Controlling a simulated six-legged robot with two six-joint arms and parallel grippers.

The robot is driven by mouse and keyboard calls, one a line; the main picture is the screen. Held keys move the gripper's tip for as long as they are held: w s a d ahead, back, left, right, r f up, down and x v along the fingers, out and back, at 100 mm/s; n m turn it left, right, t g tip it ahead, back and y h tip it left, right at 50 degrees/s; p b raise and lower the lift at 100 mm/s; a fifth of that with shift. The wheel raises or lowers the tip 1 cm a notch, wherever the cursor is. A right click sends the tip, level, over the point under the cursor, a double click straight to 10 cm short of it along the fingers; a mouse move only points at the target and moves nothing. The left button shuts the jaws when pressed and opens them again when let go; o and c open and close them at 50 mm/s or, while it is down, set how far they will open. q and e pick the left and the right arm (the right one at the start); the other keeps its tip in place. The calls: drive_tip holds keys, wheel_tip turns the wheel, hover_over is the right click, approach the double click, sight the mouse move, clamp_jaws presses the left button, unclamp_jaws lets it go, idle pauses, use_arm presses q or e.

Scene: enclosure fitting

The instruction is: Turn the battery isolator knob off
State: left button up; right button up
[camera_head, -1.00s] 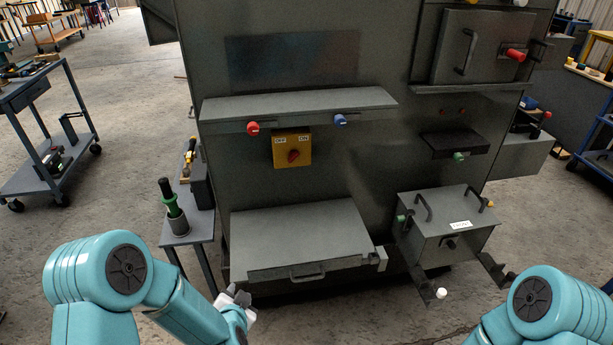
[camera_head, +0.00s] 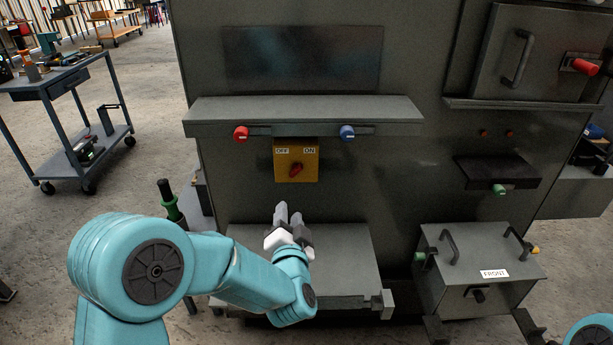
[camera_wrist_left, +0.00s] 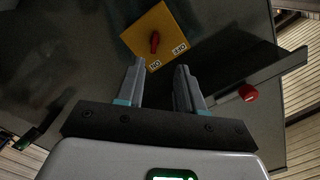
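The battery isolator is a yellow plate (camera_head: 284,173) with a red knob (camera_head: 296,171), on the dark upright panel below a grey ledge. OFF is printed at its upper left and ON at its upper right. The knob is slanted, its upper end toward ON. In the left wrist view the red knob (camera_wrist_left: 154,42) lies beyond the fingertips, its end toward the ON label. My left gripper (camera_head: 288,210) is below the plate in the head view, apart from it. The left wrist view shows its fingers (camera_wrist_left: 160,67) open and empty. My right gripper is out of view.
A grey flat-topped box (camera_head: 350,262) is below. A box marked FRONT (camera_head: 455,270) stands to the right.

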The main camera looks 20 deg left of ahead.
sight(298, 172)
use_arm(q)
drive_tip(key=shift+t+h, duration=0.4)
drive_tip(key=x, duration=0.5)
drive_tip(key=d+x, duration=0.1)
drive_tip(key=x, duration=0.4)
drive_tip(key=p+x, duration=0.1)
drive_tip(key=x, duration=0.4)
drive_tip(key=shift+w+d+r, duration=0.25)
drive_tip(key=shift+w+r, duration=0.1)
drive_tip(key=shift+c, duration=0.3)
clamp_jaws()
